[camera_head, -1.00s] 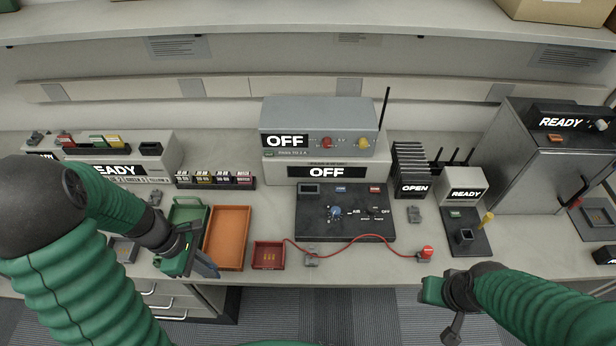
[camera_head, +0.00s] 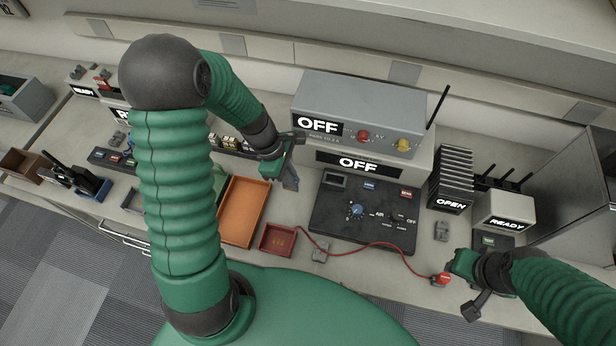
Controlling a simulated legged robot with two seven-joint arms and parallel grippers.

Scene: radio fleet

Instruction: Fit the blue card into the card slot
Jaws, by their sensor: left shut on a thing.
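My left gripper (camera_head: 284,172) is shut on a thin blue card (camera_head: 291,184). It holds the card above the bench, just left of the black panel (camera_head: 335,222); the gripper hides part of the card. A grey-framed opening (camera_head: 335,179), which may be the card slot, is at the panel's upper left corner, a short way right of the card. The two look apart. My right gripper (camera_head: 456,264) is at the lower right, close to a red plug-like end (camera_head: 443,279); its jaws are too small to tell.
An orange tray (camera_head: 243,210) and a small red tray (camera_head: 277,240) lie left of the panel. A red cable (camera_head: 380,244) runs along the panel's front. Behind it stands a grey box marked OFF (camera_head: 360,105). Black fins marked OPEN (camera_head: 452,178) stand at right.

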